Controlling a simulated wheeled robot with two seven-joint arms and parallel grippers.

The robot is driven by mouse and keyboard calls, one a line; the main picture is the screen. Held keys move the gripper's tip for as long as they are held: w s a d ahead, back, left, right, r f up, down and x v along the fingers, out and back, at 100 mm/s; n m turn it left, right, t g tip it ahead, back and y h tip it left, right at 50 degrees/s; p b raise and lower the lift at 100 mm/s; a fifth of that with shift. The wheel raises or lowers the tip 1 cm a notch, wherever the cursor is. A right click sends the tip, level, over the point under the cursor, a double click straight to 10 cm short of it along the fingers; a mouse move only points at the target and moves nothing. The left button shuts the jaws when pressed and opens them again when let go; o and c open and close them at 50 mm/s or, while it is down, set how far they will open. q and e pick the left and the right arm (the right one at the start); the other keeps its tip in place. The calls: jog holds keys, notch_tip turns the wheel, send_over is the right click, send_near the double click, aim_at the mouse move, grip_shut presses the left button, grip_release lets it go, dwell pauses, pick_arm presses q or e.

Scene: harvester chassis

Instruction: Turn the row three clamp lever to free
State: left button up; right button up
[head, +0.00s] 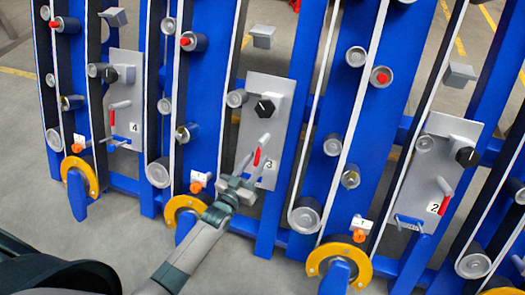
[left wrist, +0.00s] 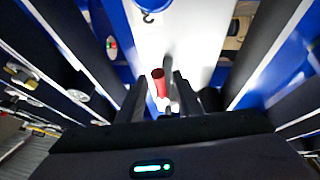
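The row three clamp lever (head: 257,157) is a short silver arm with a red grip. It hangs downward on the grey panel marked 3 (head: 272,120), below a black knob (head: 264,108). My left gripper (head: 240,186) is just below and left of the red grip, close to the panel. In the left wrist view the red grip (left wrist: 159,84) shows between the two dark fingers (left wrist: 163,92), which stand apart. I cannot tell whether a finger touches it. My right gripper is not in view.
Panels marked 4 (head: 127,85) and 2 (head: 430,180) flank this one, each with its own red lever. Blue uprights, white belts, rollers and yellow-rimmed wheels (head: 338,262) stand close on both sides.

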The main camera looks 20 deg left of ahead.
pick_arm(q)
jog(key=shift+w+d, duration=0.2)
jog(key=shift+w, duration=0.7)
jog(key=shift+w+d, duration=0.15)
jog(key=shift+w, duration=0.7)
jog(key=shift+w+d, duration=0.2)
jog(key=shift+w, duration=0.7)
grip_shut()
